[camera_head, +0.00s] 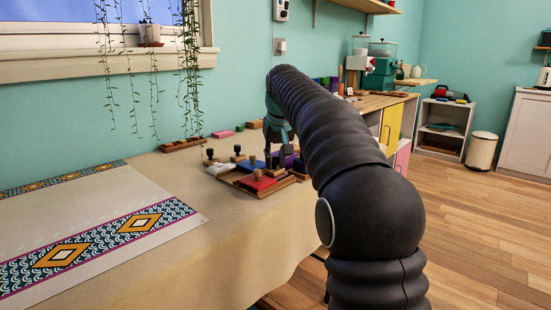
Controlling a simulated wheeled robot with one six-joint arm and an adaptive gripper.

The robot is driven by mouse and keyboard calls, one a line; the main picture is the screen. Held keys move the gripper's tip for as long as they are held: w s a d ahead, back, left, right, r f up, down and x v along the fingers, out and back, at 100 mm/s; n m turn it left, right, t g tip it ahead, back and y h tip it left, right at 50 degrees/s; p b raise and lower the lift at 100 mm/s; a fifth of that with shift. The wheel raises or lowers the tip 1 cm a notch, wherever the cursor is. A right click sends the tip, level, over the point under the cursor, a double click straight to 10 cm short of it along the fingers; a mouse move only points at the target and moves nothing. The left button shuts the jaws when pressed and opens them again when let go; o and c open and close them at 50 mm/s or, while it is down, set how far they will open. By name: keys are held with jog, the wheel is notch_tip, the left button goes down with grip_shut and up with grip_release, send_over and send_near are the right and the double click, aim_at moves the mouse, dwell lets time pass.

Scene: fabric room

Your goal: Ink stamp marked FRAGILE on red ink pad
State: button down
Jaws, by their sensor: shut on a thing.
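The red ink pad (264,184) lies at the front of a wooden tray (279,188) on the cloth-covered table. A blue pad (247,166) lies behind it. My gripper (279,152) is over the back right part of the tray, beyond the red pad. It is shut on what seems to be a stamp, mostly hidden by the fingers. Several small stamps with dark or wooden knobs stand around the tray, such as a dark-knobbed stamp (237,152) at the back. No FRAGILE marking is legible at this size.
A patterned cloth (90,245) covers the table's left part. A wooden rack (182,145), a pink block (222,134) and hanging plants (190,70) are near the wall. My arm hides the area right of the tray. Bare tablecloth lies in front of the tray.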

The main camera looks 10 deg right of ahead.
jog(key=shift+r+p, duration=3.3)
jog(key=shift+r, duration=0.15)
jog(key=shift+f, duration=0.1)
